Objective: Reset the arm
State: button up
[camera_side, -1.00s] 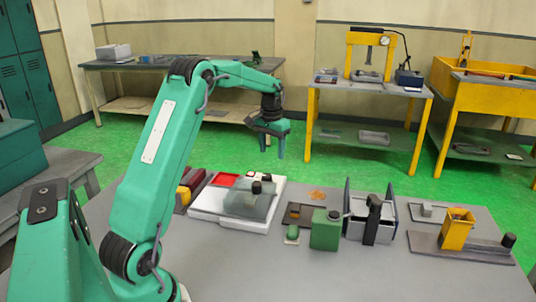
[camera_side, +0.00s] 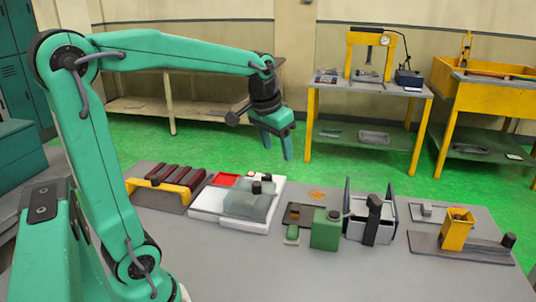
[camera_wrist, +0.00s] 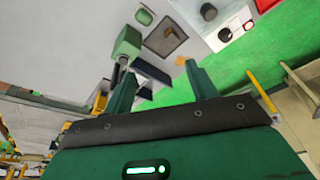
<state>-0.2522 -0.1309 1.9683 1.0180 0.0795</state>
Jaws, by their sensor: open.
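My gripper (camera_side: 277,152) hangs in the air above the far edge of the grey worktable (camera_side: 330,282), pointing down. Its two green fingers are apart, with nothing between them. In the wrist view my gripper (camera_wrist: 162,88) also shows both fingers spread and empty. My arm is raised, with its elbow high at the upper left of the side view and the forearm reaching right.
On the table stand dark red blocks with a yellow bar (camera_side: 168,185), a white tray unit (camera_side: 205,203), a green box (camera_side: 326,232), a black-and-silver fixture (camera_side: 372,218) and a yellow bin (camera_side: 457,230). The table's front middle is clear. A yellow press (camera_side: 350,50) stands behind.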

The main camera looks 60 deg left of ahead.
jog(key=s+d+f+m+t, duration=0.2)
jog(key=s+d, duration=0.7)
jog(key=s, duration=0.5)
jog(key=shift+d+f+h, duration=0.2)
jog(key=shift+f+h, duration=0.2)
jog(key=o, duration=0.7)
jog(key=shift+o, duration=1.2)
jog(key=shift+w+a+r, duration=0.15)
jog(key=w+a+r+m+g, duration=0.2)
jog(key=w+a+m+g, duration=0.15)
jog(key=w+a, duration=0.55)
jog(key=w+a+f+m+g, duration=0.1)
jog(key=w+a+f+m, duration=0.1)
jog(key=a, duration=0.5)
jog(key=w+a+f+m, duration=0.2)
jog(key=a+f+m, duration=0.1)
jog(key=a, duration=0.4)
jog(key=shift+w+a+g, duration=0.25)
jog(key=shift+w+g, duration=0.1)
